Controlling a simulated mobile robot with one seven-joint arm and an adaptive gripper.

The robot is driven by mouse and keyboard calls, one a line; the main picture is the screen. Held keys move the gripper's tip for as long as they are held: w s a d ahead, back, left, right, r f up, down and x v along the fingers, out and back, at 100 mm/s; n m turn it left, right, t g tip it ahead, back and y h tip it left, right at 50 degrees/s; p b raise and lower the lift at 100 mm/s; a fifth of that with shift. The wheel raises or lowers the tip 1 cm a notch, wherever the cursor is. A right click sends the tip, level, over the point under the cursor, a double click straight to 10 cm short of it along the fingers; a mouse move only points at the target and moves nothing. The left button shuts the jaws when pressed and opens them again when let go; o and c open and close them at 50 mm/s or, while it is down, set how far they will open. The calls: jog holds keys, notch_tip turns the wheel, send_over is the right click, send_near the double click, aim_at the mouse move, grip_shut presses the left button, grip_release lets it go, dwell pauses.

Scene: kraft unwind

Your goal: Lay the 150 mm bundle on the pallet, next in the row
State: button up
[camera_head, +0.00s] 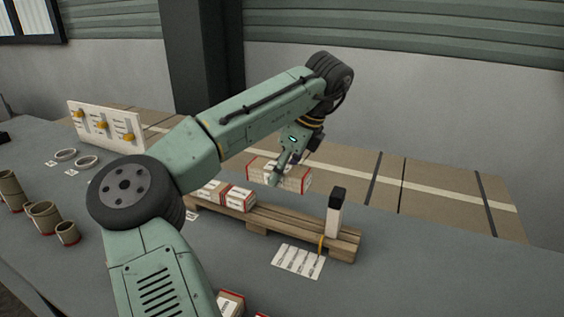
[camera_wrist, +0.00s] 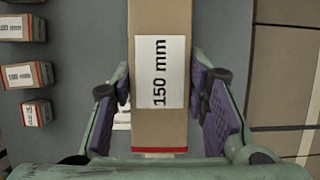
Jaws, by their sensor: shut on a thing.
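My gripper (camera_head: 286,166) is shut on the 150 mm bundle (camera_wrist: 160,40), a long brown bundle with a white label and a red band at its near end. In the wrist view the purple pads press on its two sides. In the head view the held bundle (camera_head: 297,181) hangs in the air above or just behind the wooden pallet (camera_head: 270,222); the exact gap cannot be told. Bundles with red bands (camera_head: 225,194) lie on the pallet's left part. Bare slats show to their right. The pallet is not clearly visible in the wrist view.
A white post with a black top (camera_head: 335,213) stands at the pallet's right end. A printed card (camera_head: 298,261) lies in front. Other bundles (camera_wrist: 20,75) sit on the grey table. Cardboard tubes (camera_head: 44,216) and a white board (camera_head: 103,123) stand at left.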

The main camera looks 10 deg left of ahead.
aim_at(301, 172)
jog(key=shift+f+b, duration=2.8)
jog(key=shift+f, duration=0.05)
jog(key=shift+f+b, duration=0.6)
jog(key=shift+f, duration=1.7)
jog(key=shift+f, duration=0.15)
jog(key=o, duration=1.3)
jog(key=shift+o, duration=0.2)
jog(key=v, duration=1.2)
